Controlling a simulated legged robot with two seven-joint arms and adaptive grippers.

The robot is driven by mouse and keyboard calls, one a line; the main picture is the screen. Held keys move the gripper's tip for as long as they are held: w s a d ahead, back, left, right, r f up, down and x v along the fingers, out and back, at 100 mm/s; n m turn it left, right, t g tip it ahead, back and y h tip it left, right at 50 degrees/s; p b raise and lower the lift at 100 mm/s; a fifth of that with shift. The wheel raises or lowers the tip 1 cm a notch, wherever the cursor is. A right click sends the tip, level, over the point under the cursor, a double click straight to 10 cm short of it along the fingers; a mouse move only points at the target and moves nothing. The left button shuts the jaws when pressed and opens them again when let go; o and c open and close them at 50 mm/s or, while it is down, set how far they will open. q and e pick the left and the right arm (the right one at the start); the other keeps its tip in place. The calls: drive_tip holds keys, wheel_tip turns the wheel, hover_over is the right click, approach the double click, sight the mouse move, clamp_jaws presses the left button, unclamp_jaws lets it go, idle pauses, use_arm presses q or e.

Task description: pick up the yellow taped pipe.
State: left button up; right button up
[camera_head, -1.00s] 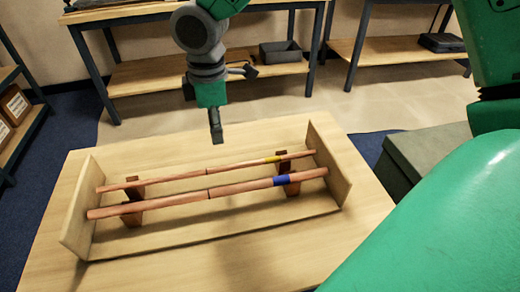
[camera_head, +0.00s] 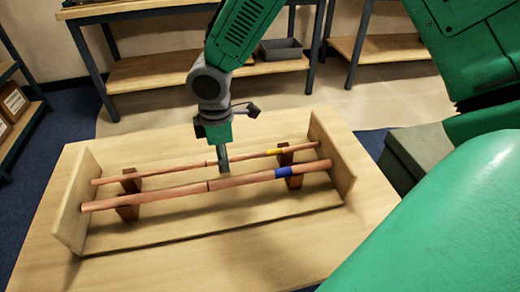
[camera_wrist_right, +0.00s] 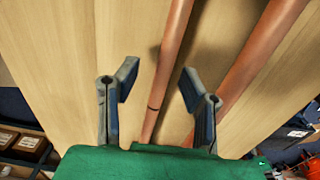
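The yellow taped pipe (camera_head: 185,168) is the thinner, rear copper pipe, lying across two brown supports in a wooden tray, its yellow band right of centre. My right gripper (camera_head: 223,160) points down at this pipe, left of the yellow band. In the right wrist view, the gripper (camera_wrist_right: 158,82) is open, and the thinner pipe (camera_wrist_right: 169,60) runs between its two fingers. I see no finger closed on it. The yellow band does not show in the wrist view. My left gripper is not in view.
A thicker copper pipe with a blue band (camera_head: 160,192) lies parallel in front, close to the right finger in the wrist view. The wooden tray (camera_head: 75,215) has raised end walls and stands on a table. Shelves stand behind.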

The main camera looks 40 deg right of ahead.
drive_tip(key=shift+a+r, duration=0.1)
clamp_jaws()
